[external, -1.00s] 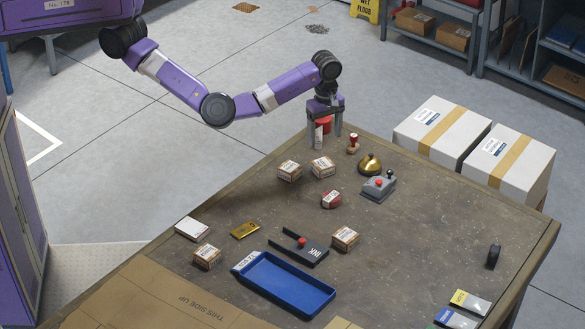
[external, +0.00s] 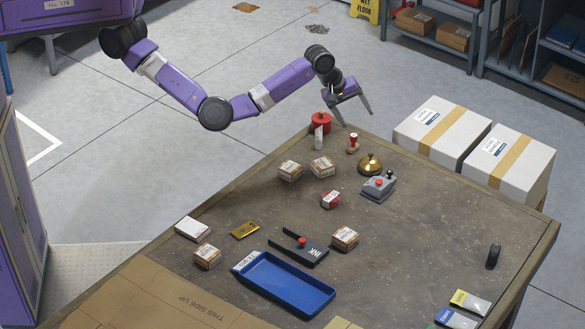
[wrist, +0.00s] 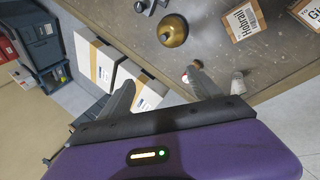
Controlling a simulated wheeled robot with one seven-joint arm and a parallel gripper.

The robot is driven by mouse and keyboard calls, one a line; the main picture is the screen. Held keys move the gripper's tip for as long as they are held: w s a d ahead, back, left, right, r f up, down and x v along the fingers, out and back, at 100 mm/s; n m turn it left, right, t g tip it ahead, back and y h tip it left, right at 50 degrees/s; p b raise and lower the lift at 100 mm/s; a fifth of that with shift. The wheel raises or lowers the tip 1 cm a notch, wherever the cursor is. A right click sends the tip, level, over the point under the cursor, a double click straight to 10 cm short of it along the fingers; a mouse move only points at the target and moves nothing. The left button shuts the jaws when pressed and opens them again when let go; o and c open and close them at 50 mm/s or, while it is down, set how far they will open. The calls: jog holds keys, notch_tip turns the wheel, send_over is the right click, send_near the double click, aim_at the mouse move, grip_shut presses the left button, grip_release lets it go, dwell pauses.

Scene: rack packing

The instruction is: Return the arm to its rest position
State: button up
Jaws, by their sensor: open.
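My purple arm reaches over the far left corner of the table in the external view. My gripper (external: 353,115) is open and empty, tilted, with its fingers spread in the air above the table's far edge. The gripper also shows in the wrist view (wrist: 162,92), with nothing between its fingers. A red round item (external: 320,122) with a white tag stands at the table corner just below and left of the gripper. A small red-topped stamp (external: 352,143) stands on the table below the fingers.
The table (external: 430,220) holds several small boxes, a brass bell (external: 370,164), a grey control box (external: 378,187) and a blue tray (external: 283,284). Two white cartons (external: 441,132) stand beyond its right edge. Open floor lies behind my arm.

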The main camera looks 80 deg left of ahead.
jog(key=w+a+r+m+t+y, duration=0.25)
jog(key=a+m+t, duration=0.3)
jog(key=a, duration=0.35)
jog(key=s+a+m+t, duration=0.4)
jog(key=s+m+t, duration=0.1)
jog(key=s+m, duration=0.15)
jog(key=s+d+f+m+h, duration=0.1)
jog(key=s+m, duration=0.1)
jog(key=s, duration=1.1)
jog(key=s+d+f+m+t+h, duration=0.1)
jog(key=s+d+m+h, duration=0.1)
jog(key=s, duration=1.2)
jog(key=s+d+f+m+h, duration=0.1)
jog(key=s+d+m+h, duration=0.1)
jog(key=s, duration=1.2)
jog(key=shift+s+d+f+m, duration=0.2)
jog(key=shift+s+f+m, duration=0.1)
jog(key=shift+m, duration=0.4)
jog(key=shift+o, duration=0.5)
jog(key=s+f+n+g+y, duration=0.1)
jog(key=s+f+g, duration=0.1)
jog(key=s, duration=0.7)
jog(key=shift+f+n, duration=0.4)
jog(key=shift+f, duration=0.2)
jog(key=shift+w+a+g+y, duration=0.1)
jog(key=shift+g+y, duration=0.15)
